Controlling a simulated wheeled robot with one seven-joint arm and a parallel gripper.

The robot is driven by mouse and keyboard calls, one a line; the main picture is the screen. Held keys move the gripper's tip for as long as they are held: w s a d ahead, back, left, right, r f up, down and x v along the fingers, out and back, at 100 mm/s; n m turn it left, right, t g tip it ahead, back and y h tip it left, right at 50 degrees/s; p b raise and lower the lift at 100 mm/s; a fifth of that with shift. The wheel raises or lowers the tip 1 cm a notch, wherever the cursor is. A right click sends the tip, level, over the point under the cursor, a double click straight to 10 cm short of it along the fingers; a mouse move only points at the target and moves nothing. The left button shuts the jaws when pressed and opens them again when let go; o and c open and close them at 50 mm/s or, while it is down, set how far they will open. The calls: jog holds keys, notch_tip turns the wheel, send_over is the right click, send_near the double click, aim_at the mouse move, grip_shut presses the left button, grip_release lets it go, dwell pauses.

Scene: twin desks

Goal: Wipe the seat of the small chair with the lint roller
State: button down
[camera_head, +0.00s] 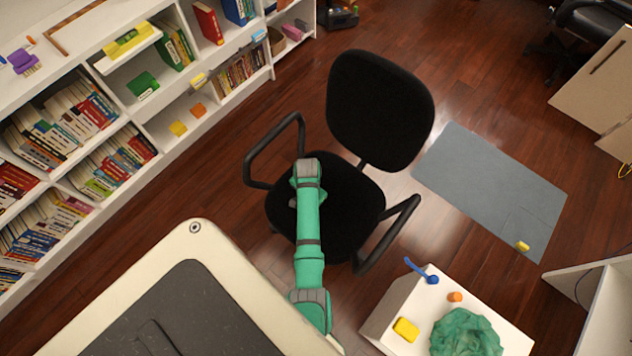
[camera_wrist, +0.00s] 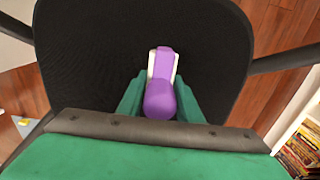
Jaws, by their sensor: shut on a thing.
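The black chair (camera_head: 345,215) with armrests stands on the wooden floor, its seat partly covered by my green arm. In the wrist view, the black seat (camera_wrist: 90,50) fills most of the picture. My gripper (camera_wrist: 160,88) is shut on the lint roller (camera_wrist: 160,98), which has a purple handle and white sides. The lint roller is over the seat; I cannot tell whether it touches it. In the head view, my arm hides the gripper and the roller.
A white bookshelf (camera_head: 150,120) runs along the left. A white cabinet (camera_head: 400,310) at lower right bears a green cloth (camera_head: 465,333), a yellow block (camera_head: 405,329) and a blue item (camera_head: 421,270). A grey mat (camera_head: 490,185) lies right of the chair. Another black chair (camera_head: 590,20) stands at top right.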

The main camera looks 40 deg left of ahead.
jog(key=shift+r, duration=2.4)
